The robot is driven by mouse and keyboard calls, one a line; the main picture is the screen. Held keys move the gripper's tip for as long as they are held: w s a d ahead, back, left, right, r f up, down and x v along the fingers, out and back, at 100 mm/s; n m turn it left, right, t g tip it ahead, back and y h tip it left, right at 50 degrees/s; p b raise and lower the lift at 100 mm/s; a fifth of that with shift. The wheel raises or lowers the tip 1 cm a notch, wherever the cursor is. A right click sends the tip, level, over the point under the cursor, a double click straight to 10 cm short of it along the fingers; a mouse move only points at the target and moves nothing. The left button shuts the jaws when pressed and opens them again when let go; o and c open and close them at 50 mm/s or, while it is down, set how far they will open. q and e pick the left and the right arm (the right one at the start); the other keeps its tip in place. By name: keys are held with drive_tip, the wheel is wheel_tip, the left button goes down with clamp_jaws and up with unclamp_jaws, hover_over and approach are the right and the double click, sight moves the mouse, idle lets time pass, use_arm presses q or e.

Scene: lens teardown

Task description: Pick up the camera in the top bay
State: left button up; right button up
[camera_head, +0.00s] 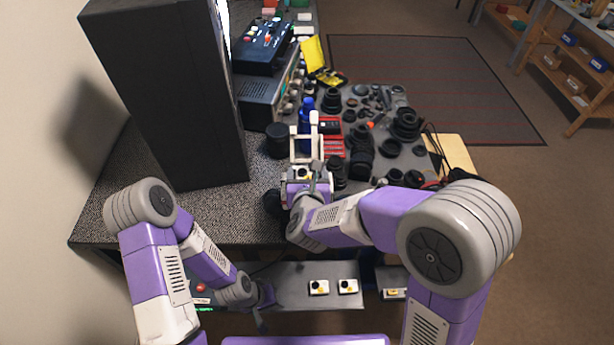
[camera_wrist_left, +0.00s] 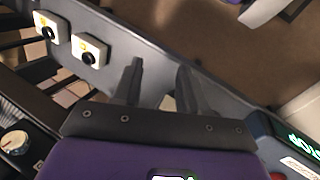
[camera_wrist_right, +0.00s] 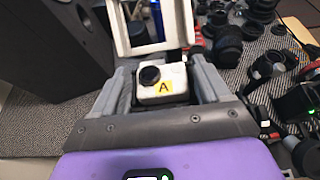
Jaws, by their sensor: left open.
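A small white camera (camera_wrist_right: 163,82) with a black lens and a yellow "A" label sits between the fingers of my right gripper (camera_wrist_right: 168,90) in the right wrist view. A white square frame (camera_wrist_right: 150,28) stands directly behind it. In the head view the camera (camera_head: 302,173) shows only partly, between the fingers of my right gripper (camera_head: 306,180), at the near end of the white frame (camera_head: 304,143). Whether the fingers press on the camera is unclear. My left gripper (camera_head: 265,308) is open and empty, low by a grey shelf; its spread fingers (camera_wrist_left: 160,85) show in the left wrist view.
On the grey shelf (camera_head: 285,294) sit two white cameras (camera_head: 318,287) (camera_head: 347,286), with another (camera_head: 393,293) further right. A black speaker-like box (camera_head: 165,95) stands on the left of the table. Dark lenses (camera_head: 361,160) and red parts crowd the table right of the frame.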

drive_tip(key=c, duration=0.8)
drive_tip(key=shift+o, duration=0.2)
drive_tip(key=shift+r, duration=0.1)
